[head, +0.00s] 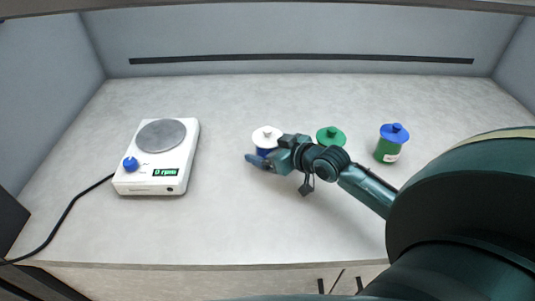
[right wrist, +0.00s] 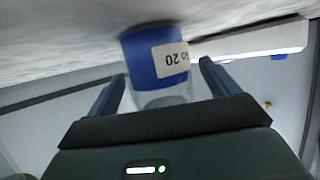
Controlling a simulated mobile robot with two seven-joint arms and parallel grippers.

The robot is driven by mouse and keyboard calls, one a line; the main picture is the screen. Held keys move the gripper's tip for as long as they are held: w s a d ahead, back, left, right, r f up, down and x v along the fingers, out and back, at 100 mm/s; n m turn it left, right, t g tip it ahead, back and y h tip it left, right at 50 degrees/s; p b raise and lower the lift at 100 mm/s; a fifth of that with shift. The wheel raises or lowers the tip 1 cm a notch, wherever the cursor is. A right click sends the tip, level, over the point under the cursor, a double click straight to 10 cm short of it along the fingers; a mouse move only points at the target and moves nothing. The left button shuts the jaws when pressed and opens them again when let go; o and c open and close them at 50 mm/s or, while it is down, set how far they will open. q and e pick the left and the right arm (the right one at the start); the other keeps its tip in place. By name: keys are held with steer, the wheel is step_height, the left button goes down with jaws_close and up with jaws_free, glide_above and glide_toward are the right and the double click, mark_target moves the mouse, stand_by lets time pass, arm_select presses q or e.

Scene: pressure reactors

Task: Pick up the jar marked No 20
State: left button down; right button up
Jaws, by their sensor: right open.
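The jar marked No 20 (right wrist: 158,52) has a blue body, a white label and a pale lid. It appears upside down in the right wrist view, with the bench surface at the top. In the head view it is the jar with the white lid (head: 267,135), standing left of the other jars, its body partly hidden by my gripper. My right gripper (head: 266,154) is open at this jar. In the right wrist view its two fingers (right wrist: 160,82) lie on either side of the jar, with gaps visible. My left gripper is not in view.
A green-lidded jar (head: 331,136) stands just behind my right wrist, partly hidden. A green jar with a blue lid (head: 391,144) stands farther right. A white stirrer plate (head: 157,157) reading 0 rpm is at left, with a black cable. The front middle is clear.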

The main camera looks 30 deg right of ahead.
steer(key=shift+w, duration=0.1)
steer(key=c, duration=1.3)
